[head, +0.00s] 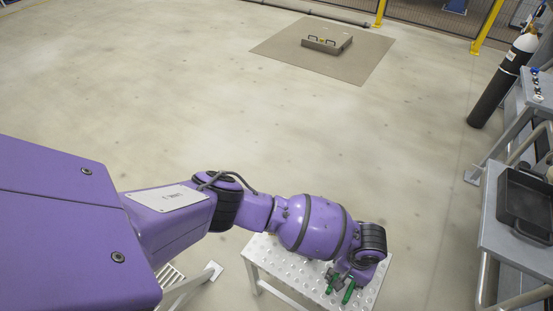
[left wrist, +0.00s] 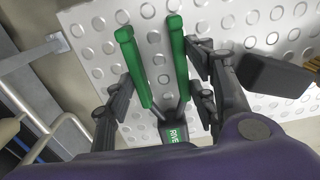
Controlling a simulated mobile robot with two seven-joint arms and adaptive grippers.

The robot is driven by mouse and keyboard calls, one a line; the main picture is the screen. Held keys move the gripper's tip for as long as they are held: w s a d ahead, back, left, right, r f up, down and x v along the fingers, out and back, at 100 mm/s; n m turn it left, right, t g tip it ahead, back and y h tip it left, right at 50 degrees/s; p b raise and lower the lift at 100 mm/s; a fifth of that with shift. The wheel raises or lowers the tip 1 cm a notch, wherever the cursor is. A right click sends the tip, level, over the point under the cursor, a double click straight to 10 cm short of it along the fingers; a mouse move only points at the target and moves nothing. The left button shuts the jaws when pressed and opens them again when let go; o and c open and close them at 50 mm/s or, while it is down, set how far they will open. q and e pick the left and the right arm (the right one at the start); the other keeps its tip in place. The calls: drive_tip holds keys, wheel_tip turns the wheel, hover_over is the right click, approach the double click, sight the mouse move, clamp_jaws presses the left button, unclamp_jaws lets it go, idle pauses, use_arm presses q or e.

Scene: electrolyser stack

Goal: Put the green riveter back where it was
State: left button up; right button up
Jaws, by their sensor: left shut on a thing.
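The green riveter (head: 349,291) is at my left gripper (head: 341,280), over the dimpled metal top of a small stand (head: 262,255). In the left wrist view, the riveter (left wrist: 178,60) shows two green handles spread in a V and a dark body with a green label. The fingers of my left gripper (left wrist: 160,92) lie on either side of it, shut on it. The stand's top (left wrist: 235,22) lies behind it. Whether the riveter touches that top I cannot tell. My right gripper is in neither view.
At the right, a grey bench (head: 503,205) holds a black tray (head: 525,203). A black gas cylinder with a white top (head: 495,90) stands behind it. A low box (head: 327,39) sits on a brown floor mat (head: 280,46). The middle floor is clear.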

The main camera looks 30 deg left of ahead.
use_arm(q)
drive_tip(key=shift+w, duration=0.15)
drive_tip(key=o, duration=0.9)
drive_tip(key=shift+c, duration=0.2)
drive_tip(key=shift+r, duration=0.1)
